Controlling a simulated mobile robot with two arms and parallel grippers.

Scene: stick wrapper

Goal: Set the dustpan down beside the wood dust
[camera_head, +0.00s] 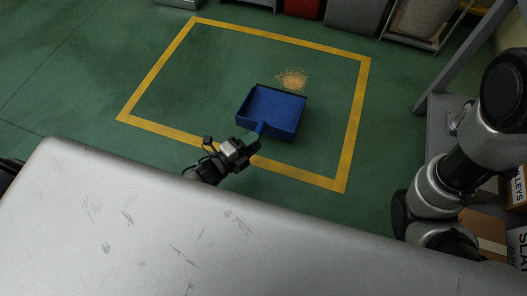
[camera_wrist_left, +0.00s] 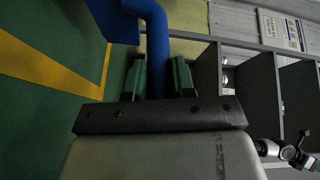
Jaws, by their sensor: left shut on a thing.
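A blue dustpan (camera_head: 272,108) is inside the yellow-marked square on the green floor, its wide edge toward the wood dust. My left gripper (camera_head: 250,143) is shut on the dustpan's handle. In the left wrist view the blue handle (camera_wrist_left: 157,50) runs between the green fingers of my left gripper (camera_wrist_left: 158,80). I cannot tell whether the pan touches the floor. My right gripper is out of view; only my right arm shows at the right.
A yellow line (camera_head: 350,135) outlines the square, and the floor inside it is otherwise clear. A grey shelf (camera_head: 440,140) with boxes stands at the right. A red bin (camera_head: 302,8) and grey containers line the back.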

